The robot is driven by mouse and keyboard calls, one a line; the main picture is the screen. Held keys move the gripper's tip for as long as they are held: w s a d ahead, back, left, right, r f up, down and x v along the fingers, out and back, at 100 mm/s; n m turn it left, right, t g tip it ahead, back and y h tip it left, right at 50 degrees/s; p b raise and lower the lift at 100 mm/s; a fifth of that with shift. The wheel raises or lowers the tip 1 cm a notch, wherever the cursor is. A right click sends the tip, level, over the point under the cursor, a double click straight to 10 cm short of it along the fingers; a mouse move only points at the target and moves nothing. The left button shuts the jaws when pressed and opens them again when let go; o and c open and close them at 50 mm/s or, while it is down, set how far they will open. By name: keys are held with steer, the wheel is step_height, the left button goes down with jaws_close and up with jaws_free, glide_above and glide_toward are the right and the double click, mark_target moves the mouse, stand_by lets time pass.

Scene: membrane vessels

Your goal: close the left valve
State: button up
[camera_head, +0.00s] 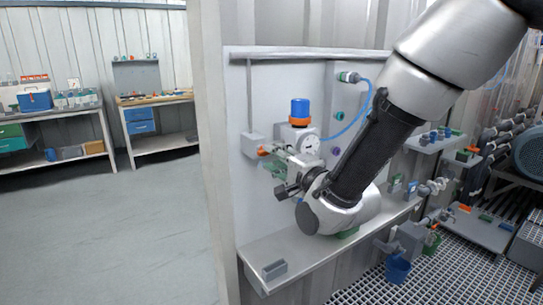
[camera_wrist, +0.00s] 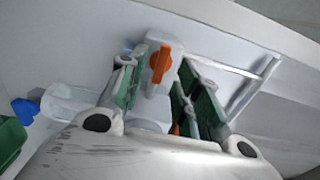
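An orange valve handle (camera_wrist: 161,62) stands upright on a white body in the wrist view. It lies between the tips of my gripper (camera_wrist: 163,72), which is open with its green pads apart on either side of it. I cannot tell whether the pads touch the handle. In the head view an orange handle (camera_head: 264,151) shows at the left end of the pipework on the white panel. My gripper (camera_head: 277,170) is close beside it, partly hidden by the wrist. A second small orange piece (camera_wrist: 176,129) shows low near the right finger.
A pressure gauge (camera_head: 310,145) and a blue-and-orange cylinder (camera_head: 299,111) are close above my gripper. A blue hose (camera_head: 352,128) curves down the panel (camera_head: 240,98). A ledge (camera_head: 255,253) runs below. Open floor (camera_head: 110,225) lies to the left.

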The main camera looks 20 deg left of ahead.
steer(key=v, duration=0.4)
steer(key=shift+s+d, duration=0.25)
steer(key=shift+d, duration=0.05)
